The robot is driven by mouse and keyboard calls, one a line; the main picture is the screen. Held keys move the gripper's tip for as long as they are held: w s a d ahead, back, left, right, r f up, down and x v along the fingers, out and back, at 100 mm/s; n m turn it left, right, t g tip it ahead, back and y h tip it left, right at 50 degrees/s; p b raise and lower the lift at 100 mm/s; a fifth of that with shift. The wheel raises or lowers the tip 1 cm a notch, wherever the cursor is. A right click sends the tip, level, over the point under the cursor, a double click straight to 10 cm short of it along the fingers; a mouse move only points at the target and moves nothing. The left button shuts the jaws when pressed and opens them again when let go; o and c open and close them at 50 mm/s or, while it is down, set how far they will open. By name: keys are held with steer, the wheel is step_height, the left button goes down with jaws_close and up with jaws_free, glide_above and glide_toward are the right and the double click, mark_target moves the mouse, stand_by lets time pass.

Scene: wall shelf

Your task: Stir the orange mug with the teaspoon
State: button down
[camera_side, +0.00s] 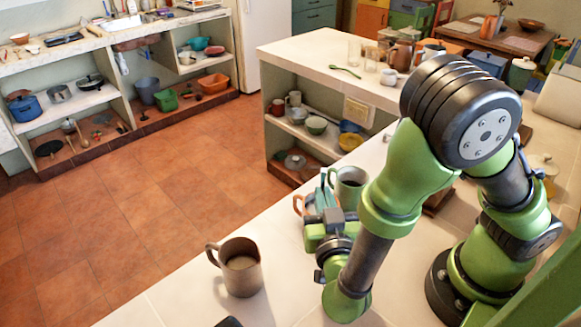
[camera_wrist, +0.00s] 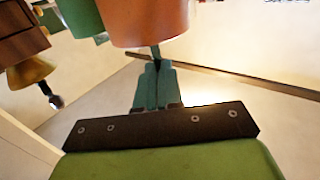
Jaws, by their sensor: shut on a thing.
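The orange mug (camera_side: 298,205) is mostly hidden behind my gripper in the side view. It fills the top middle of the wrist view (camera_wrist: 142,20). My gripper (camera_wrist: 156,62) has its teal fingers shut on a thin dark piece, seemingly the teaspoon's handle (camera_wrist: 156,50), directly by the orange mug. In the side view my gripper (camera_side: 324,190) is beside the mugs. The teaspoon's bowl is hidden, and I cannot tell whether it is inside the mug.
A green mug (camera_side: 351,187) stands close behind my gripper. A brown mug (camera_side: 241,270) with dark contents stands nearer the counter's front left. A green spoon (camera_side: 345,71) lies on the back counter, away from my arm.

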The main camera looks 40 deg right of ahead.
stand_by(0.3)
steer(key=shift+r, duration=2.75)
steer(key=shift+r, duration=2.5)
steer(key=d+f+m+g+y, duration=0.2)
steer(key=d+m+g+y, duration=0.7)
steer(key=m+g+y, duration=0.2)
steer(key=shift+w+m+g, duration=0.3)
steer(key=shift+w, duration=0.15)
